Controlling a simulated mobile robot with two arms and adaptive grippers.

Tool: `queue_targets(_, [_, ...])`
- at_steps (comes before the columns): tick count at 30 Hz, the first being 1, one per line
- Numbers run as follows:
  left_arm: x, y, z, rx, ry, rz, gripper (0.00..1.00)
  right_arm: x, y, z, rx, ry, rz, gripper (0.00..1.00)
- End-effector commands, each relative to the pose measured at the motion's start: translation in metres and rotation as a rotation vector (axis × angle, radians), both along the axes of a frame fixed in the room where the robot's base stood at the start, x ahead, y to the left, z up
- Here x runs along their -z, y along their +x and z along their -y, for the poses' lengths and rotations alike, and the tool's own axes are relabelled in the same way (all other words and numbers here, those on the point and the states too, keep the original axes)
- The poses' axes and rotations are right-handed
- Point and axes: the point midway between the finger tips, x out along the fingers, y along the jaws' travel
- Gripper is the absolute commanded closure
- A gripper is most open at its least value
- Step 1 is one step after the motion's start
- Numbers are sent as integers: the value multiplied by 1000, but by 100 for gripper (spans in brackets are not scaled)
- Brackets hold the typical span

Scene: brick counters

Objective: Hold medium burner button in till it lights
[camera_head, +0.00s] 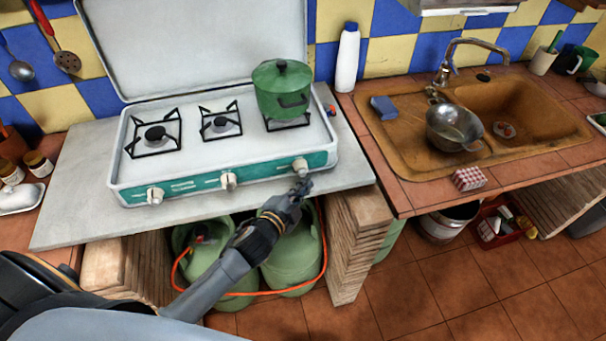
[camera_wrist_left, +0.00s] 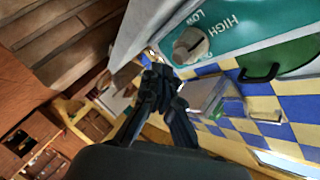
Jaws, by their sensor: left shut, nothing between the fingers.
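The white gas stove (camera_head: 182,162) with its lid up has a teal front panel (camera_head: 193,186). The panel bears a left knob (camera_head: 155,196), a middle knob (camera_head: 229,181) and a right knob (camera_head: 300,166). The left burner (camera_head: 155,134) and middle burner (camera_head: 221,124) are bare, with no flame visible. A green lidded pot (camera_head: 281,84) covers the right burner. My left gripper (camera_head: 303,187) is shut and empty, just below the right knob. In the left wrist view its fingertips (camera_wrist_left: 162,82) are beside a knob (camera_wrist_left: 190,45) near HIGH and LOW markings; contact is unclear.
Green gas bottles (camera_head: 290,258) with an orange hose (camera_head: 270,294) stand under the stove counter. The sink (camera_head: 400,150) holds a metal pot (camera_head: 453,126). The floor in front of the sink is mostly clear.

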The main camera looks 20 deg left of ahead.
Motion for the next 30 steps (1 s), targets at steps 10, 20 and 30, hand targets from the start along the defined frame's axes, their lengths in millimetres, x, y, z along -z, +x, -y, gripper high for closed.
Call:
queue_targets(10, [0, 0, 0, 0, 0, 0, 100, 0, 0, 0, 0, 0, 0, 43])
queue_targets(20, [-1, 7, -5, -1, 1, 0, 100, -3, -1, 0, 0, 0, -1, 43])
queue_targets(30, [0, 7, -5, 0, 0, 0, 100, -3, -1, -1, 0, 1, 0, 43])
